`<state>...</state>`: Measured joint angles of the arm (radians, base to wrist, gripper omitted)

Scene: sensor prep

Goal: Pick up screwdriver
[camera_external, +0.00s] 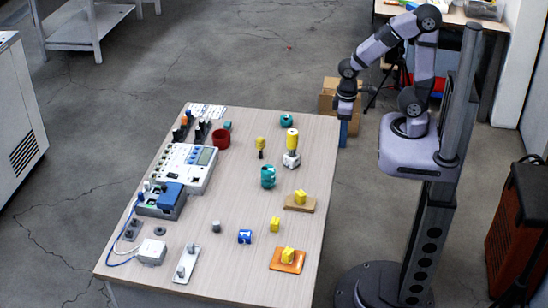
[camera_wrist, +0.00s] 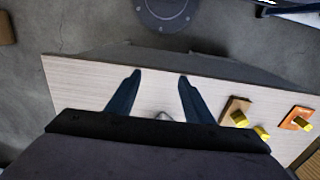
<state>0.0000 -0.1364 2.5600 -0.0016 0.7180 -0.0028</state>
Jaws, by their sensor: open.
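No screwdriver can be made out with certainty. A small upright yellow piece with a dark lower end (camera_external: 261,146) stands on the table and may be its handle; a thicker yellow cylinder (camera_external: 293,139) stands right of it on a pale grey base. My gripper (camera_external: 343,140) points down near the table's far right edge, to the right of both pieces. In the wrist view my gripper (camera_wrist: 158,76) is open, with two dark blue fingers wide apart and nothing held. A small grey tip (camera_wrist: 164,116) shows low between the fingers; I cannot tell what it belongs to.
The table (camera_external: 225,275) holds a grey meter unit (camera_external: 185,165), a red ring (camera_external: 221,139), teal parts (camera_external: 268,177), and yellow blocks on a brown board (camera_external: 300,204) and an orange board (camera_external: 287,260). The wrist view shows the brown board (camera_wrist: 232,106) and orange board (camera_wrist: 297,117) at right.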

